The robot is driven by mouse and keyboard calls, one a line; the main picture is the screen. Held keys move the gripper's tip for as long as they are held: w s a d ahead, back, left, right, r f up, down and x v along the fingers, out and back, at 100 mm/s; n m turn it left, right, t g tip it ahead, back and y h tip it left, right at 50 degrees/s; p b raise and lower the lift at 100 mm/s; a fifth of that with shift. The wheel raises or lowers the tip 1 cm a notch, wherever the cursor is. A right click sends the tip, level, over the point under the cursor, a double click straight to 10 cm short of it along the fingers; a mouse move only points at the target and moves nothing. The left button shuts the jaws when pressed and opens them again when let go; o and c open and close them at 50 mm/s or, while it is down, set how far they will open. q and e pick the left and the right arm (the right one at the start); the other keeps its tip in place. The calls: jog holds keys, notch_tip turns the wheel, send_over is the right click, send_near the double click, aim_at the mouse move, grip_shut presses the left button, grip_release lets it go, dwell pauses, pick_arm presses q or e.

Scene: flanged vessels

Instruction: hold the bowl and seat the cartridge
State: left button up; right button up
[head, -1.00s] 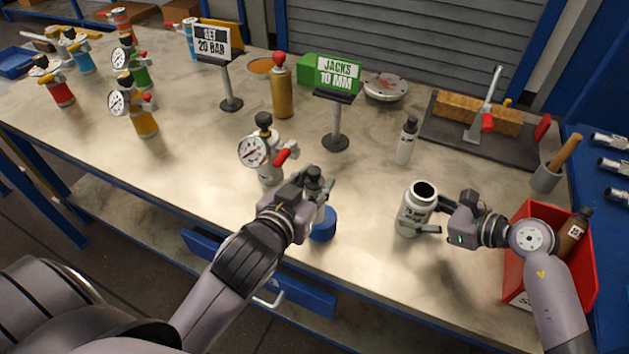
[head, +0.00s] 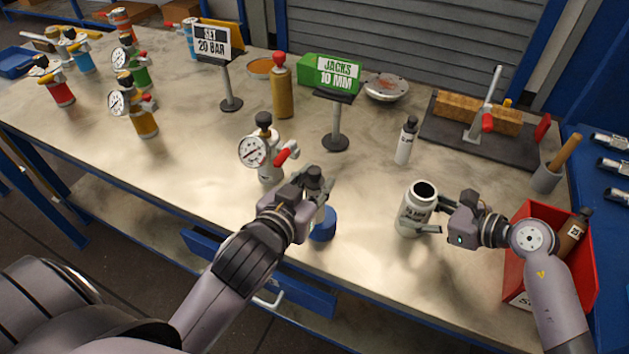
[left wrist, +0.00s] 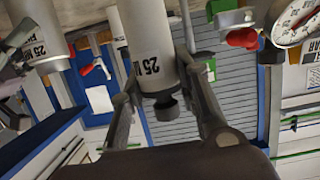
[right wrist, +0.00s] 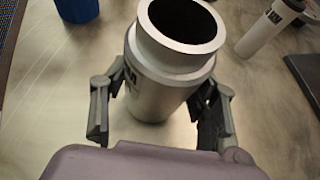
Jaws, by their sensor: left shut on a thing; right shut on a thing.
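The bowl (head: 413,212) is a pale grey, open-topped vessel standing upright on the bench. My right gripper (head: 426,226) is shut on its side; in the right wrist view the fingers flank the bowl (right wrist: 160,85), whose dark opening looks empty. My left gripper (head: 322,197) is shut on the cartridge (head: 314,182), a white cylinder with a dark knob, held with its knob up. In the left wrist view the cartridge (left wrist: 150,45) shows a "25" label between the fingers. A blue cup-like part (head: 322,226) is just below it; whether they touch cannot be told.
A gauge unit (head: 268,150) stands behind my left gripper. Another white bottle-shaped cartridge (head: 406,142) stands behind the bowl. A red bin (head: 580,268) is at right. Bench between the grippers is clear.

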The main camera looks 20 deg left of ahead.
pick_arm(q)
jog(key=w+d+r+m+g+h, duration=0.1)
jog(key=w+d+r+m+h, duration=0.35)
jog(key=d+r, duration=0.45)
jog(key=w+d+r+m+g+h, duration=0.2)
jog(key=w+d+r+m+h, duration=0.15)
jog(key=w+d+r, duration=0.5)
jog(key=s+d+f, duration=0.1)
jog(key=s+f, duration=0.2)
jog(key=f, duration=1.2)
jog(key=shift+d+n, duration=0.25)
jog(key=shift+n, duration=0.15)
jog(key=shift+f, duration=0.1)
jog(key=o, duration=1.3)
jog(key=shift+c, duration=0.2)
